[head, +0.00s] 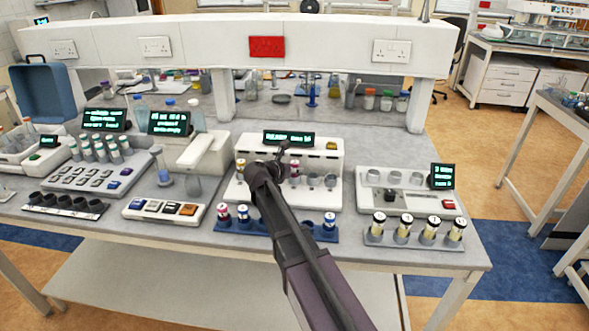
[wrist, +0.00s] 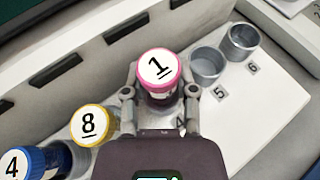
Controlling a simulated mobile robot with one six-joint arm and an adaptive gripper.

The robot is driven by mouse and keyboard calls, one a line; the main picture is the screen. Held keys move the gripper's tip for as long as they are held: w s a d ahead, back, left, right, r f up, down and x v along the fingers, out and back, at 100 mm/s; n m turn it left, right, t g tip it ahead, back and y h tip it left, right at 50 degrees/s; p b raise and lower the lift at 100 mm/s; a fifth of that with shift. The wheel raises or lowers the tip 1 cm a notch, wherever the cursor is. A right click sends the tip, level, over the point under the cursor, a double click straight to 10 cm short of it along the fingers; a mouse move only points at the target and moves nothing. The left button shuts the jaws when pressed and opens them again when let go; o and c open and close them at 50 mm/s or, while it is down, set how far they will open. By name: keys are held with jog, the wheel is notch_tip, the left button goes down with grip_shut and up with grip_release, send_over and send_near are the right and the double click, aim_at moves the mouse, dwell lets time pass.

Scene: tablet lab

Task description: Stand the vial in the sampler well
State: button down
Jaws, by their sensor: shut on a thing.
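My gripper (wrist: 160,92) is shut on a vial with a pink cap marked 1 (wrist: 158,66). In the wrist view the vial stands about upright at the sampler place whose label, partly hidden, looks like 4. I cannot tell whether its base is inside that well. In the head view the pink-capped vial (head: 295,168) shows beside my gripper (head: 279,160), over the white sampler (head: 325,152). Empty wells 5 (wrist: 206,66) and 6 (wrist: 240,42) are to its right. A yellow-capped vial marked 8 (wrist: 89,123) and a blue-capped vial marked 4 (wrist: 27,163) stand to its left.
A rack of black-capped vials (head: 402,240) and a white device with a screen (head: 402,180) are to the right.

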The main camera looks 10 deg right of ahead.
jog(key=shift+f+b, duration=0.6)
dwell(0.3)
jog(key=shift+c, duration=1.6)
grip_release()
jog(key=shift+r, duration=0.15)
